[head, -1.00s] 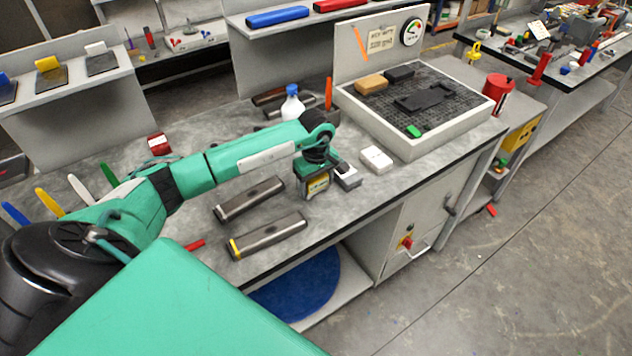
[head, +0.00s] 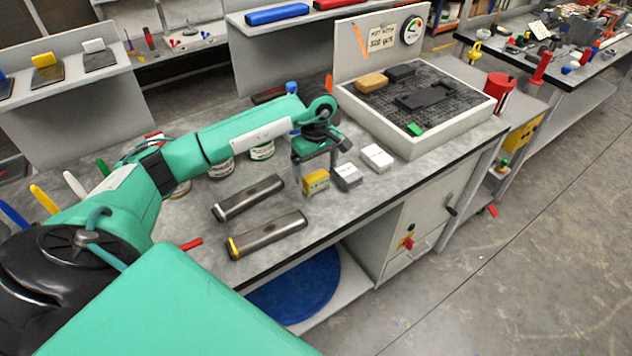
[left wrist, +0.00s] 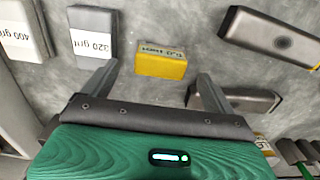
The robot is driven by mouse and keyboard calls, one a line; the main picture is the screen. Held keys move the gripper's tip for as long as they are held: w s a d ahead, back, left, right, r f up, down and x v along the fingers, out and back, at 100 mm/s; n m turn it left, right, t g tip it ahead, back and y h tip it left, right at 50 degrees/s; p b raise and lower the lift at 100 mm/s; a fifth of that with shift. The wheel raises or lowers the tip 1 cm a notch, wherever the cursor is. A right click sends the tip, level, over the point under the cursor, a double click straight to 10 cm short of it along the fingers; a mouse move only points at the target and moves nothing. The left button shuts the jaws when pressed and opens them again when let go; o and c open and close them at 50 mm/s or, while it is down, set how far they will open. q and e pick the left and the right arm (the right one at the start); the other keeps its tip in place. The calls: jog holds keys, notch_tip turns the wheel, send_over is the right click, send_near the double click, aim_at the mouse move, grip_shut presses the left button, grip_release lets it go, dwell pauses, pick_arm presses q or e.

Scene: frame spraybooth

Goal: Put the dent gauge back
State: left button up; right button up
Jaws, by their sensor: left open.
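I cannot tell for sure which thing is the dent gauge. A yellow block with a pale label (head: 316,181) stands on the grey bench, in a row with a grey block (head: 347,177) and a white block (head: 377,158). My left gripper (head: 315,172) is open and hangs just above the yellow block. In the left wrist view the yellow block (left wrist: 161,64) lies between and just beyond the fingertips, with no finger visibly pressing on it. Its label is upside down and hard to read. The blocks beside it are marked 320 grit (left wrist: 93,32) and 400 grit (left wrist: 22,32).
A black grid tray (head: 412,150) with a dial board (head: 382,42) stands behind right. Jars (head: 220,168) and a bottle stand behind my arm. A red stick (head: 191,243) lies near the front edge.

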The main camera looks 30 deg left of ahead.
aim_at(316, 175)
pick_arm(q)
jog(key=shift+r+b, duration=0.65)
jog(key=shift+r, duration=2.5)
